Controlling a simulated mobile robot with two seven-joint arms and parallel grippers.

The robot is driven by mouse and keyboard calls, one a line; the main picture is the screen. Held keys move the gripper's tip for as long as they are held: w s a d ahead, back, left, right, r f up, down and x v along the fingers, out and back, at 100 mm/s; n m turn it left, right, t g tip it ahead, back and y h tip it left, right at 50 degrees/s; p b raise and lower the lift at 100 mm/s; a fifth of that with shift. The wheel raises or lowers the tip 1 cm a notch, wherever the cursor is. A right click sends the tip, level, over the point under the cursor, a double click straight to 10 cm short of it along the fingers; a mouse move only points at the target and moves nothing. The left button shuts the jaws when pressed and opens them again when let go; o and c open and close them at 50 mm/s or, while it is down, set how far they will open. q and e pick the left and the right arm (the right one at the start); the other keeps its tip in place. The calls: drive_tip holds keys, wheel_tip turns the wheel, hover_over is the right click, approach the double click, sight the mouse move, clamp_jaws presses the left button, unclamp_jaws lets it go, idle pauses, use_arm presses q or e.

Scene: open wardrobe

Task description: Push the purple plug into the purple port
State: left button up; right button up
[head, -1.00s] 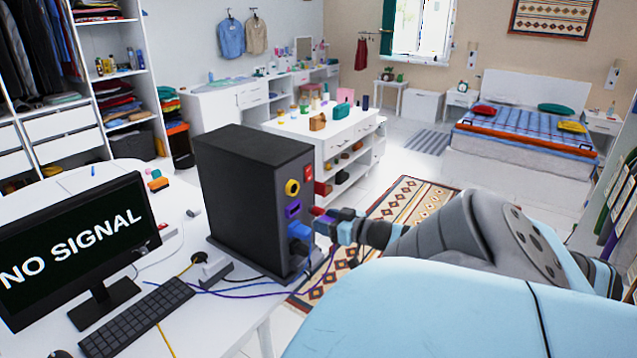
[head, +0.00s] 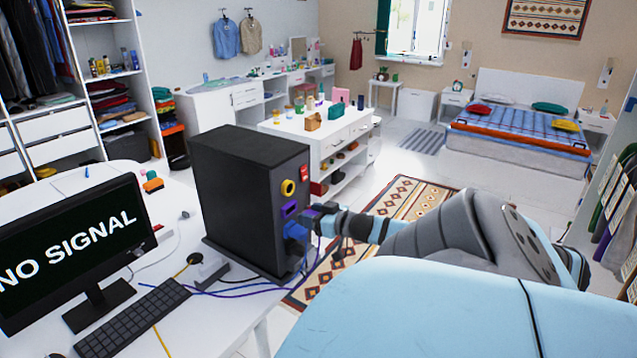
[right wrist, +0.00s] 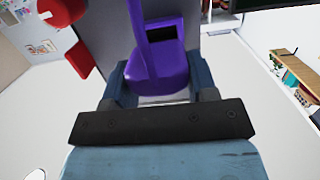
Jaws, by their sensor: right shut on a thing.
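The black computer tower (head: 235,195) stands on the desk, with the purple port (head: 290,208) on its side panel. The port's dark opening with purple surround shows in the right wrist view (right wrist: 168,32). My right gripper (head: 318,217) is shut on the purple plug (right wrist: 155,72), just right of the port in the head view. The plug shows as a small purple patch (head: 311,213) there. A small gap or contact between plug and port cannot be told. My left gripper is not in view.
A red switch (head: 304,172) is near the top. The monitor (head: 75,255), keyboard (head: 133,318) and loose cables (head: 235,292) lie left and in front.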

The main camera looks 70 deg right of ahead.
drive_tip(key=shift+x, duration=0.95)
drive_tip(key=shift+w+d+r, duration=0.1)
drive_tip(key=shift+w+d, duration=0.05)
drive_tip(key=shift+w, duration=0.5)
drive_tip(key=shift+w+d+r, duration=0.1)
drive_tip(key=shift+w+d, duration=0.05)
drive_tip(key=shift+w, duration=0.5)
idle(0.8)
drive_tip(key=o, duration=1)
drive_tip(key=shift+s, duration=0.1)
drive_tip(key=b+v, duration=0.1)
drive_tip(key=v, duration=1.2)
drive_tip(key=shift+s, duration=0.35)
